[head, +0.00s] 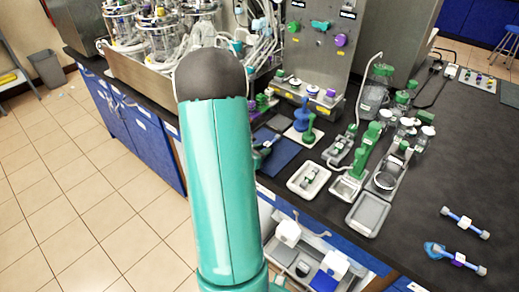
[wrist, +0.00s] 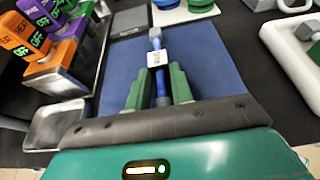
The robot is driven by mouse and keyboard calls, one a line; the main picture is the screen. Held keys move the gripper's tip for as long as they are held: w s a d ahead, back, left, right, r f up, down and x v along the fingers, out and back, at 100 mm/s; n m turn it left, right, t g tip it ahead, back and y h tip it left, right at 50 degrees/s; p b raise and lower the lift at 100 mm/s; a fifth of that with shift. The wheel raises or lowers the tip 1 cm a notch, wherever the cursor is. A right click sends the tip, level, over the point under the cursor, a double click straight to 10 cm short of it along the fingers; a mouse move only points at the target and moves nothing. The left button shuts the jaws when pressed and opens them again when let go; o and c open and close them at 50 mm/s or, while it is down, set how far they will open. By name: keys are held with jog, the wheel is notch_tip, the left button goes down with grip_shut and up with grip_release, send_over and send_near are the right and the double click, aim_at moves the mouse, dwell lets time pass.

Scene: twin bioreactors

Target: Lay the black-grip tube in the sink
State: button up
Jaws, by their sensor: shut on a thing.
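My gripper (wrist: 160,80) has its green fingers closed on a slim blue tube (wrist: 162,90) with a white tag, above a blue mat (wrist: 215,70). The tube points away from me between the fingers; its near end is hidden, and I cannot make out a black grip. In the head view my arm hides most of the gripper, near the blue mat (head: 280,158). I cannot tell for sure which thing is the sink; a small shallow metal basin (wrist: 52,126) lies left of the mat in the wrist view.
Orange and purple blocks (wrist: 45,35) stand on a metal stand at left. White and grey trays (head: 368,214) with green-topped items sit right of the mat. Two blue tubes with grey ends (head: 464,222) lie at far right. The dark bench at right has free room.

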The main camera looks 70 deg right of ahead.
jog(key=shift+f, duration=0.1)
jog(key=o, duration=0.9)
jog(key=shift+s, duration=0.1)
jog(key=shift+o, duration=0.2)
jog(key=shift+w+a+r, duration=0.2)
jog(key=shift+a+r, duration=0.05)
jog(key=v, duration=1.1)
jog(key=shift+a, duration=0.15)
jog(key=shift+w+r, duration=0.1)
